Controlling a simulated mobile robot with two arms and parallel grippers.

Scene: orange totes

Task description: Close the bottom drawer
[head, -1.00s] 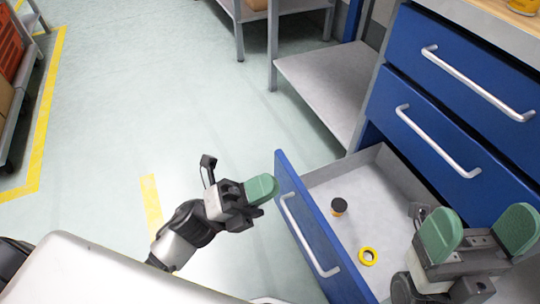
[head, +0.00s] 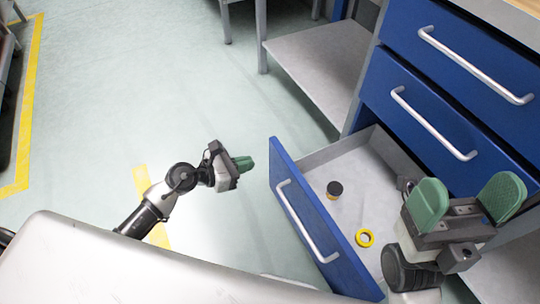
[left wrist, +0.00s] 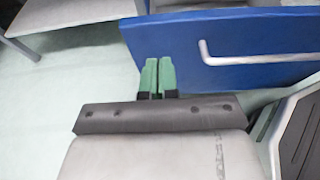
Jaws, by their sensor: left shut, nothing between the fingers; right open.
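The bottom drawer (head: 316,233) is pulled out from the blue cabinet, its front panel with a silver handle facing my base. My left gripper (head: 246,163) is shut and empty, to the left of the drawer front near its far corner, with a gap in the head view. In the left wrist view the shut green fingers (left wrist: 158,75) point at the left part of the blue drawer front (left wrist: 240,45), left of its handle; contact cannot be told. My right gripper (head: 468,203) is open and empty, seen over the right part of the drawer.
Inside the drawer lie a small black-topped orange container (head: 335,189) and a yellow ring (head: 365,238). Two shut drawers (head: 435,118) are above. A grey shelf (head: 315,75) stands beyond the cabinet. The floor left of the drawer is clear.

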